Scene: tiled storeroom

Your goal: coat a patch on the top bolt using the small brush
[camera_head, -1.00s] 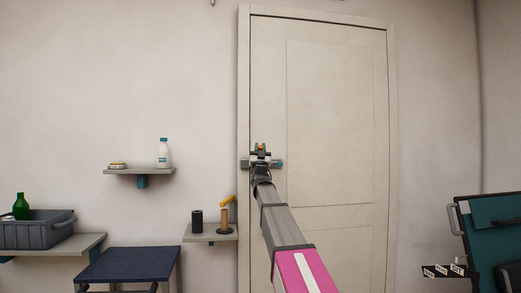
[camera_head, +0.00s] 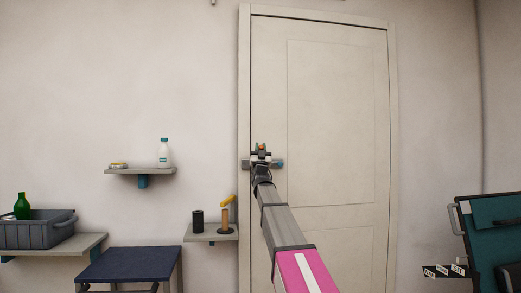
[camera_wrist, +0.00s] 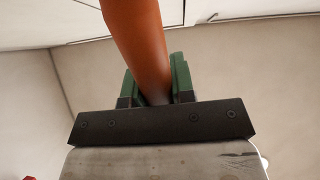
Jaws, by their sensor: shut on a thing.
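My gripper (camera_head: 261,153) is raised in front of the left edge of the pale door (camera_head: 340,120). In the wrist view its green-padded fingers (camera_wrist: 154,82) are shut on the orange-brown handle (camera_wrist: 137,35) of what I take to be the small brush. A little orange of the brush (camera_head: 262,146) shows above my gripper in the head view; its bristles are hidden. A grey bolt with a teal end (camera_head: 278,164) crosses the door edge behind my gripper, which covers its middle. I cannot tell whether the brush touches it, or see any coating.
Left of the door, a small shelf (camera_head: 210,237) holds a dark cylinder (camera_head: 198,219) and a brown roll. A higher shelf (camera_head: 140,171) holds a white bottle (camera_head: 164,153) and a flat tin (camera_head: 118,165). A grey crate (camera_head: 35,235) and navy stool (camera_head: 130,264) stand lower left.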

